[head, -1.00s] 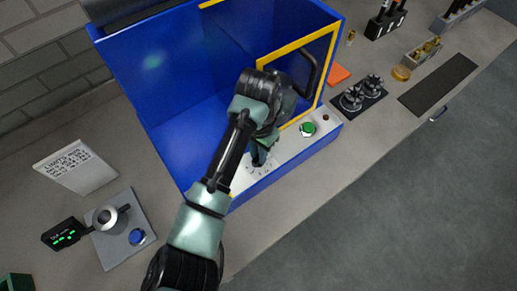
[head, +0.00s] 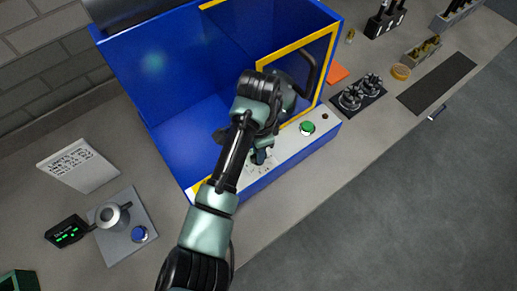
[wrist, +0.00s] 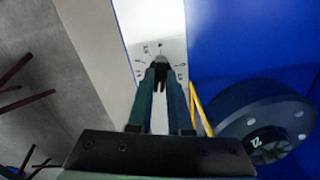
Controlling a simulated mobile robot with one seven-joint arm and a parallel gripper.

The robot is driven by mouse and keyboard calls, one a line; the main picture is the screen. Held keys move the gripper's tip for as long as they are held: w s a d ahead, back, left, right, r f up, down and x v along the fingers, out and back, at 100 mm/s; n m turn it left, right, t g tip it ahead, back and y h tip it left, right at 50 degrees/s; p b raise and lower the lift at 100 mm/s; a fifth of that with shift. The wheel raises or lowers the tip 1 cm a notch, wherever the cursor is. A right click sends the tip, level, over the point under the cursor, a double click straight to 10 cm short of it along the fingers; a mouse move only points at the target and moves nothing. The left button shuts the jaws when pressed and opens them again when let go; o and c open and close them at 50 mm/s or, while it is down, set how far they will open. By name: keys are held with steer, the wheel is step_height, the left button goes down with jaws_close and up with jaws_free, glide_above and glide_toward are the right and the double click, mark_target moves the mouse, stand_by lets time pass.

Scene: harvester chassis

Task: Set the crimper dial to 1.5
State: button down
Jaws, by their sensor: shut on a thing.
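The crimper is a blue box (head: 187,145) with a yellow-edged opening and a pale front panel (head: 290,146). In the wrist view a small dial (wrist: 161,59) sits on the pale panel, with printed marks in an arc around it. In the head view my gripper (head: 260,156) is over the left part of the panel and hides the dial. Which mark the dial points to is unclear.
A green button (head: 307,128) is on the panel right of my gripper. A digital gauge (head: 66,232), a grey plate with a blue button (head: 138,233) and a text card (head: 79,165) are at left. Black dies (head: 362,92) and racks stand at right.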

steer(key=shift+w+r, duration=0.1)
steer(key=c, duration=0.8)
jaws_free()
steer(key=shift+c, duration=0.2)
step_height(320, 180, up, 13)
steer(key=p, duration=0.2)
